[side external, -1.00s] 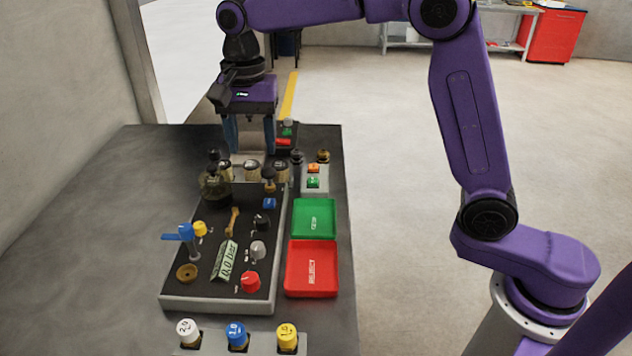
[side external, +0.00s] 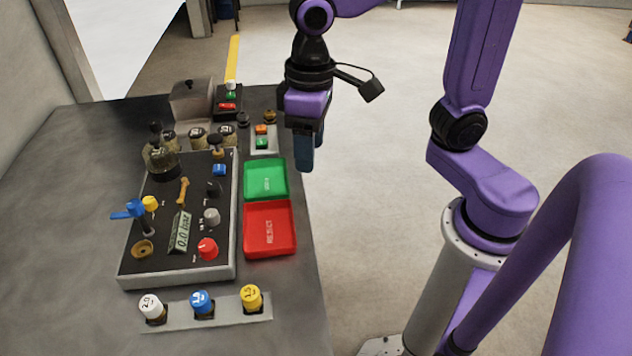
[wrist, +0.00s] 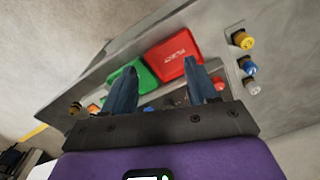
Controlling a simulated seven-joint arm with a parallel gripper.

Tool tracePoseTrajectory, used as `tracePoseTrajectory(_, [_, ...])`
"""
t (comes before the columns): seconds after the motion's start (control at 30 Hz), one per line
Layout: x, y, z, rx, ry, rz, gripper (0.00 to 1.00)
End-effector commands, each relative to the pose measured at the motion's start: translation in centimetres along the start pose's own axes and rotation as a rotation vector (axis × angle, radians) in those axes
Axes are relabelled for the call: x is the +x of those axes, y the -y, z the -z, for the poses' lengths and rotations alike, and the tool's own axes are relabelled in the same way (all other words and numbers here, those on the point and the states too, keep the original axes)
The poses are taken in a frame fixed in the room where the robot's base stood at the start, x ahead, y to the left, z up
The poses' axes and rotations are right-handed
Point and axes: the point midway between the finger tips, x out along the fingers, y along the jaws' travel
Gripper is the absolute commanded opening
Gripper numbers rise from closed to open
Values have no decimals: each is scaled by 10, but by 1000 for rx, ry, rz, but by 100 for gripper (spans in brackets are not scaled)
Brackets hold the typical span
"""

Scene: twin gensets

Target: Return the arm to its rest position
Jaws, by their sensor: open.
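My gripper (side external: 304,152) hangs with its fingers down just beyond the right edge of the table, beside the green tray, in the side view. In the wrist view my gripper (wrist: 158,88) shows two blue fingers spread apart with nothing between them. My arm is purple and reaches in from the right.
The dark table (side external: 80,220) carries a control panel (side external: 165,262) with knobs and a gauge display, a green tray (side external: 266,180), a red tray (side external: 270,229) and a rack (side external: 180,318) with white, blue and yellow capped pieces. A button box (side external: 264,140) stands behind the green tray. Open floor lies right of the table.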

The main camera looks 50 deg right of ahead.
Motion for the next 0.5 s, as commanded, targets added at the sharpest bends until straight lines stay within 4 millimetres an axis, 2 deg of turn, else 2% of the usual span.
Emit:
tracePoseTrajectory(0.03, [3,-3,-16,-64,-1,1,58])
tracePoseTrajectory(0.3, [24,-16,-94,-418,-5,5,58])
tracePoseTrajectory(0.5, [36,-25,-135,-614,-9,8,58])
